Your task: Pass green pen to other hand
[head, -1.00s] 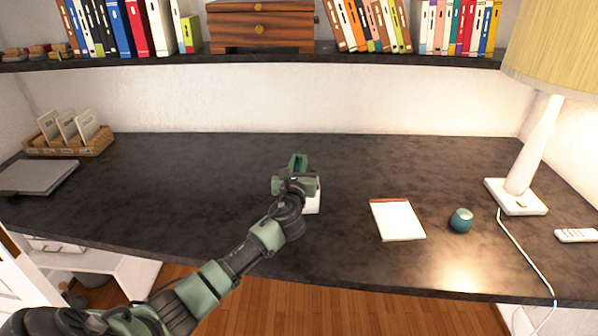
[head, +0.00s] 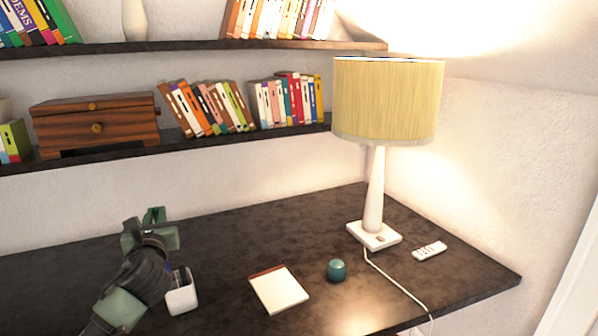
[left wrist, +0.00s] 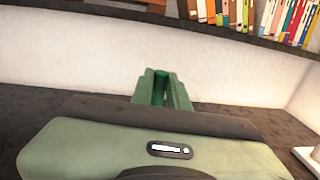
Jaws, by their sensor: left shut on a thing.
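My left gripper (head: 154,216) is raised above the dark desk at the left of the head view, its fingers pointing away from me. It is shut on the green pen. In the left wrist view the green fingers stand close together, and a narrow green piece of the pen (left wrist: 161,84) shows between them. Most of the pen is hidden by the fingers, and I cannot make it out in the head view. My right gripper is in neither view.
A white holder (head: 181,295) stands on the desk (head: 235,240) just right of my left wrist. To the right are a notepad (head: 280,290), a small teal round object (head: 336,270), a lamp (head: 374,205) and a white remote (head: 429,250). Shelves (head: 240,136) with books run above.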

